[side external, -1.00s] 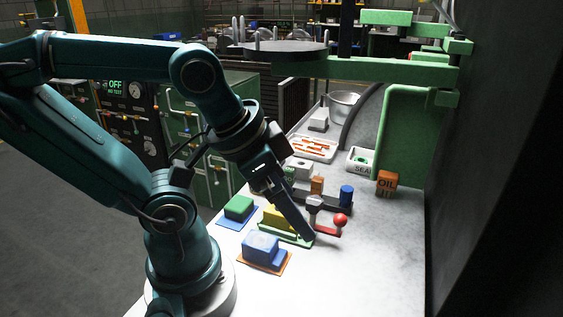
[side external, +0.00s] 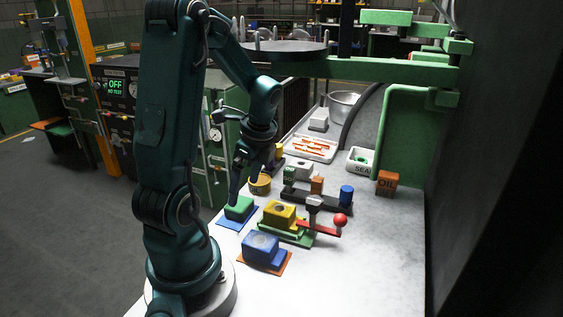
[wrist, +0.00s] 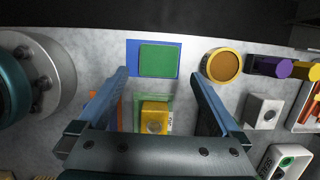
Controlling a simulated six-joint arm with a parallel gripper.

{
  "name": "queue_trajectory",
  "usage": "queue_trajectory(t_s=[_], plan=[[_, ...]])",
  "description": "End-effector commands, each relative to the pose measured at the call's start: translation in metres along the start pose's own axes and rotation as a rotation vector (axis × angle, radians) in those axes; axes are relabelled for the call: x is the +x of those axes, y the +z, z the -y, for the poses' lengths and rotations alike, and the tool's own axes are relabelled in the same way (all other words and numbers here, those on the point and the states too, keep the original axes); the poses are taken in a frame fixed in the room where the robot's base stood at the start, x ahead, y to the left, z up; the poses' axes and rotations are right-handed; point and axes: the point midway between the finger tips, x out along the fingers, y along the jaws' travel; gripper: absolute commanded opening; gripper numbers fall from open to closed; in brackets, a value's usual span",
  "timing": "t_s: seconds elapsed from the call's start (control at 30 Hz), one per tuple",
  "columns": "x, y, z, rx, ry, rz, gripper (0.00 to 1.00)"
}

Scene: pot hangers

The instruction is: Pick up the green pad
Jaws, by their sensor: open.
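The green pad (side external: 239,207) is a green block on a blue square base (side external: 233,221) at the left edge of the table. In the wrist view the green pad (wrist: 159,60) lies just ahead of the fingertips, a little left of the middle between them. My gripper (side external: 240,190) points down over the pad's area, and its far side is partly hidden by my arm. In the wrist view my gripper (wrist: 160,75) is open with nothing between its fingers at the tips.
A yellow block (side external: 280,212) on a green base and a blue block (side external: 261,246) on an orange base stand nearer. A yellow round tin (wrist: 222,65) is right of the pad. The front table is clear.

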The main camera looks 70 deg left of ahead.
Motion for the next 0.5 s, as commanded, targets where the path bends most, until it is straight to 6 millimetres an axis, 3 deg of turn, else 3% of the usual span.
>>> queue_trajectory(t_s=[0.5], plan=[[0.05, 0.003, -0.003, -0.017, 0.013, -0.001, 1.0]])
